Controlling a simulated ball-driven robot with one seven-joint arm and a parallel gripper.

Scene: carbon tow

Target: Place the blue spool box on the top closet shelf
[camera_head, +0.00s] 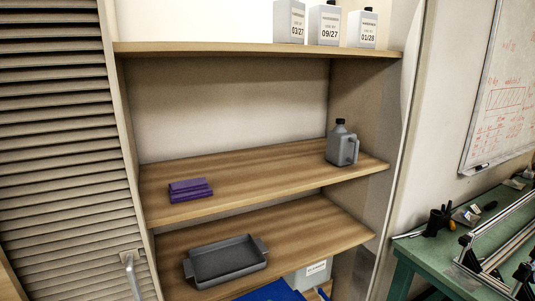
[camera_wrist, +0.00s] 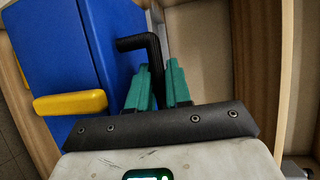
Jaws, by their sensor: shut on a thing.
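The blue spool box (camera_wrist: 50,45) fills the left of the wrist view, with a yellow bar (camera_wrist: 70,103) on its side. My gripper (camera_wrist: 161,84) has green fingers shut on the box's black bent handle (camera_wrist: 137,42). In the head view, a blue surface (camera_head: 272,291), seemingly the box, shows at the bottom edge; my gripper is not visible there. The top closet shelf (camera_head: 200,48) is a wooden board with three white labelled bottles (camera_head: 327,24) at its right end. Its left part looks bare along the visible edge.
The middle shelf holds folded purple cloth (camera_head: 190,190) and a grey jug (camera_head: 341,145). A grey tray (camera_head: 226,262) is on the lower shelf. A louvered door (camera_head: 68,130) stands at left. A green workbench (camera_head: 440,250) and whiteboard (camera_head: 505,85) are at right.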

